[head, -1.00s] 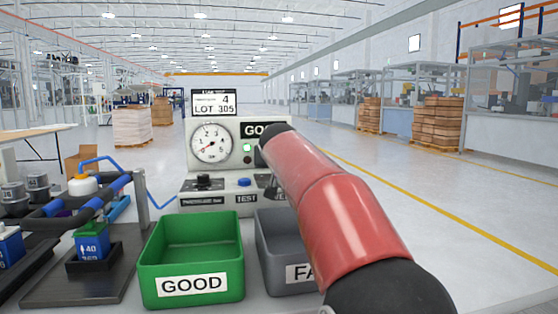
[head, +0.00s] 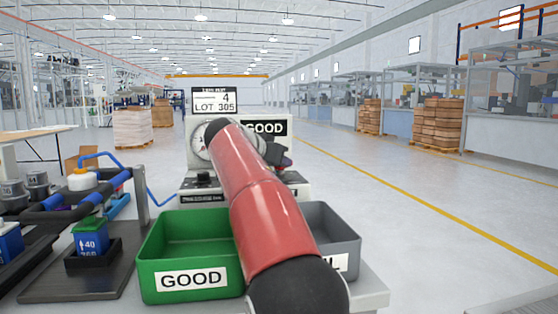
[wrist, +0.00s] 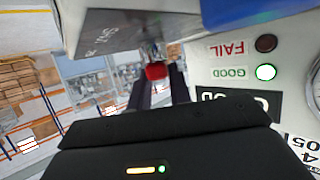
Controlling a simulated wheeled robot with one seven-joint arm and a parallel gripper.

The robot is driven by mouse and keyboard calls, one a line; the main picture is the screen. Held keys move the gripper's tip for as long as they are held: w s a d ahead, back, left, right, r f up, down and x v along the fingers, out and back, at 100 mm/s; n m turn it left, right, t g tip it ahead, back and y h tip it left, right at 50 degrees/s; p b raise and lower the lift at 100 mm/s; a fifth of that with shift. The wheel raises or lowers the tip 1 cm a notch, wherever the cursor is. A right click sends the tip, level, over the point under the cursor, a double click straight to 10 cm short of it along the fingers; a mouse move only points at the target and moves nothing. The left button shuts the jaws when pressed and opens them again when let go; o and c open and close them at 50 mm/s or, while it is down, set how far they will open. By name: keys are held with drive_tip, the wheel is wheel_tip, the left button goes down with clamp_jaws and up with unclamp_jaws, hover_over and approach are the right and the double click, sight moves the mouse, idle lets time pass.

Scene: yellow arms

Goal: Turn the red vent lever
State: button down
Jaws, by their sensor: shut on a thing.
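The red vent lever (wrist: 156,71) shows as a small red knob in the wrist view, close to the grey test stand's side. My gripper (wrist: 159,80) has its two dark fingers shut on it, one on each side. In the head view my gripper (head: 277,155) is at the right side of the test stand (head: 200,170), partly behind my red arm; the lever is hidden there. In the wrist view the green GOOD lamp (wrist: 266,72) is lit and the FAIL lamp (wrist: 265,43) is dark.
A green GOOD bin (head: 165,258) and a grey bin (head: 340,240) stand in front of the test stand, below my arm. A blue-and-green part (head: 90,240) sits in a black nest at left. The floor to the right is clear.

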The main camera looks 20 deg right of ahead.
drive_tip(key=shift+f, duration=0.1)
idle(0.3)
drive_tip(key=c, duration=1.3)
unclamp_jaws()
drive_tip(key=v, duration=0.7)
drive_tip(key=shift+s+a+b, duration=0.15)
drive_tip(key=shift+a+b, duration=0.15)
